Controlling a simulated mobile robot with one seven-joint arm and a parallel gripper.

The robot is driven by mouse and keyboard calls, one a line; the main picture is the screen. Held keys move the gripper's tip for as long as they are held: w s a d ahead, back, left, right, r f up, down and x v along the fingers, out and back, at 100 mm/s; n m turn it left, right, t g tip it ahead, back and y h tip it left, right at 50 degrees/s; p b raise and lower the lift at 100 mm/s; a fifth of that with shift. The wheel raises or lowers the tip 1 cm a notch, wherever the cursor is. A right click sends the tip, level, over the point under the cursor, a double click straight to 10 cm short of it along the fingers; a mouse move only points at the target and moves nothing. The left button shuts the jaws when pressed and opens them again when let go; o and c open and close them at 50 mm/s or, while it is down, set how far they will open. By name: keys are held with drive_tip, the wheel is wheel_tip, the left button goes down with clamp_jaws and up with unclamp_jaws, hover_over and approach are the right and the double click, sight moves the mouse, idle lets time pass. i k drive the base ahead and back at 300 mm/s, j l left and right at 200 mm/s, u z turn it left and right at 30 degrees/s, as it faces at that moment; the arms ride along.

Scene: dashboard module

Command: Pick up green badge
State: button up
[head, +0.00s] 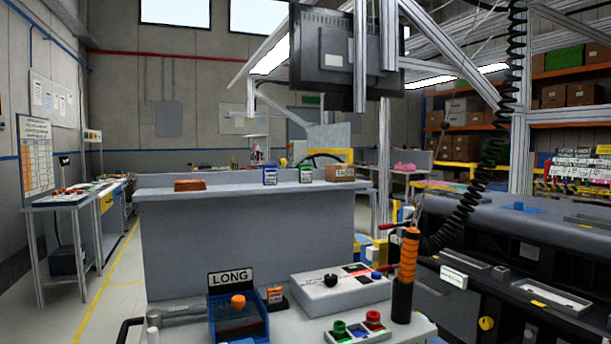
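The green badge (305,174) appears as a small upright green-and-white card on top of the grey counter in the middle of the head view. A similar blue-and-white badge (270,175) stands to its left, apart from it. A brown box (340,174) sits close to its right. The print on the green badge is too small to read. My gripper is not in this view.
The grey counter (220,235) stands behind a nearer worktop (290,322) holding a blue bin (238,322), a white control box (341,287) and buttons. An orange-and-black tool (406,270) stands upright at right, near a coiled cable (492,130). A reddish-brown block (188,185) lies on the counter.

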sight(304, 169)
drive_tip(key=i+l+u, duration=0.15)
drive_tip(key=u, duration=0.55)
drive_tip(key=i+l+u, duration=0.15)
drive_tip(key=l, duration=0.15)
drive_tip(key=i+l+u, duration=0.15)
drive_tip(key=l, duration=0.15)
drive_tip(key=l+u, duration=0.2)
drive_tip(key=i+l, duration=0.05)
drive_tip(key=l, duration=0.05)
